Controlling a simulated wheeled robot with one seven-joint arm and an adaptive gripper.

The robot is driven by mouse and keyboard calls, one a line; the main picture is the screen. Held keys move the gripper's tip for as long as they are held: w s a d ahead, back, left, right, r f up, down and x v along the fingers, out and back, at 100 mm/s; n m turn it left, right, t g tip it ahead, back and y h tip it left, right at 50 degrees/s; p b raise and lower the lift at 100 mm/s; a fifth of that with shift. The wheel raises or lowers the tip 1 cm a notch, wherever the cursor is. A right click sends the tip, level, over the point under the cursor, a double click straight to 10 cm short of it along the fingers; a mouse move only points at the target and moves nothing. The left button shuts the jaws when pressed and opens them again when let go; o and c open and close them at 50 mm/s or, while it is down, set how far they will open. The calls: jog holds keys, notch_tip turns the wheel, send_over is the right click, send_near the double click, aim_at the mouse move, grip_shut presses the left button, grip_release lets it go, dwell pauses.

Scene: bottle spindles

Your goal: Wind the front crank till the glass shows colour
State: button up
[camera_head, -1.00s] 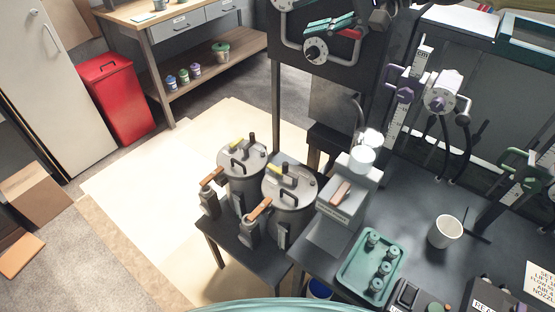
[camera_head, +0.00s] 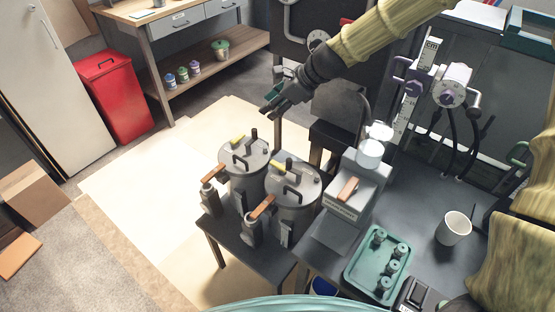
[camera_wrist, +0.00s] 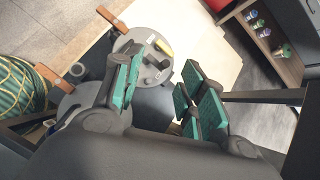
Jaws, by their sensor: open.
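Two grey metal pots stand side by side on a dark stand. The front pot (camera_head: 292,212) has a lid with a yellow-marked fitting and a side crank (camera_head: 263,207) with a wooden handle. The rear pot (camera_head: 243,190) has a similar crank (camera_head: 213,173). In the wrist view, one lidded pot (camera_wrist: 138,58) shows beyond the fingers; another lies lower left, partly hidden. I cannot make out colour in any sight glass. My gripper (camera_head: 272,108) hangs above and behind the pots, apart from both cranks. Its teal-padded fingers (camera_wrist: 163,97) are open and empty.
A grey box with a glass dome (camera_head: 370,153) stands right of the pots. A teal tray (camera_head: 352,272) with several small canisters and a white cup (camera_head: 454,228) sit on the dark bench. A dark post rises beside my gripper. The pale floor left of the pots is clear.

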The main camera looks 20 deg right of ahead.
aim_at(290, 160)
jog(key=s+d+f+m+g+h+p, duration=0.25)
jog(key=s+d+f, duration=0.4)
jog(key=s, duration=0.35)
jog(key=shift+n, duration=0.35)
jog(key=shift+x, duration=5.45)
jog(key=shift+s, duration=0.2)
